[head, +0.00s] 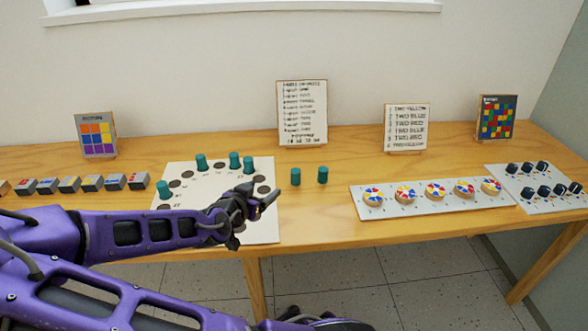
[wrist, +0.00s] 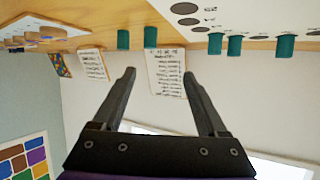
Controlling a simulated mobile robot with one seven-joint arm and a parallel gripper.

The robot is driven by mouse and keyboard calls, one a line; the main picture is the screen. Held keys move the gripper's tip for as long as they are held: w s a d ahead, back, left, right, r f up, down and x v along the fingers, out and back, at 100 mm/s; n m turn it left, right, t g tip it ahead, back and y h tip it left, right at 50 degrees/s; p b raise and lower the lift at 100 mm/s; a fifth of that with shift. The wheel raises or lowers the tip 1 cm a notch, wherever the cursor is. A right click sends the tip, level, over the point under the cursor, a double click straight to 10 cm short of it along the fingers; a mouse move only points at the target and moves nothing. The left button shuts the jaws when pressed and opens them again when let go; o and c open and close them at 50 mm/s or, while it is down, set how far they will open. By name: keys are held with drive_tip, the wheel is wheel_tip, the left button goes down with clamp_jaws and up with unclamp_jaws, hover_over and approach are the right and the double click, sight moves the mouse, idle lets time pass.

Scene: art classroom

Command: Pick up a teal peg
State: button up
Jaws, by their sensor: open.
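Two loose teal pegs stand upright on the bare wood right of the white board (head: 190,220): a left one (head: 295,177) and a right one (head: 323,175). Several more teal pegs (head: 201,162) stand along the board's back and left side. My gripper (head: 268,197) is over the board's right edge, left of and nearer than the loose pegs. In the wrist view, which is upside down, my gripper (wrist: 160,76) is open with nothing between its fingers. The loose pegs (wrist: 150,37) show at the top there, beyond the fingertips. My arm hides part of the board.
A strip with several colored discs (head: 420,207) lies right of the loose pegs. A board with dark knobs (head: 530,182) is farther right. Several small blocks (head: 92,183) line the left. Cards (head: 303,112) stand along the wall. Wood around the loose pegs is clear.

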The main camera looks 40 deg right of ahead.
drive_tip(key=shift+s+d+f, duration=0.25)
drive_tip(key=shift+d+f, duration=0.25)
drive_tip(key=shift+d, duration=0.35)
drive_tip(key=b, duration=0.2)
approach(294, 173)
drive_tip(key=x, duration=0.4)
drive_tip(key=shift+w+a+f, duration=0.1)
drive_tip(key=shift+w+f, duration=0.3)
drive_tip(key=shift+w, duration=0.05)
drive_tip(key=shift+s+d+r+b+x, duration=0.1)
drive_tip(key=shift+b+x, duration=0.1)
drive_tip(key=shift+x, duration=0.7)
drive_tip(key=shift+s+d+r+b+x, duration=0.1)
drive_tip(key=shift+b+x, duration=0.05)
drive_tip(key=shift+x, duration=0.7)
drive_tip(key=shift+s+d+b+x, duration=0.1)
drive_tip(key=shift+s+b+x, duration=0.1)
drive_tip(key=shift+x, duration=0.7)
drive_tip(key=shift+c, duration=0.2)
clamp_jaws()
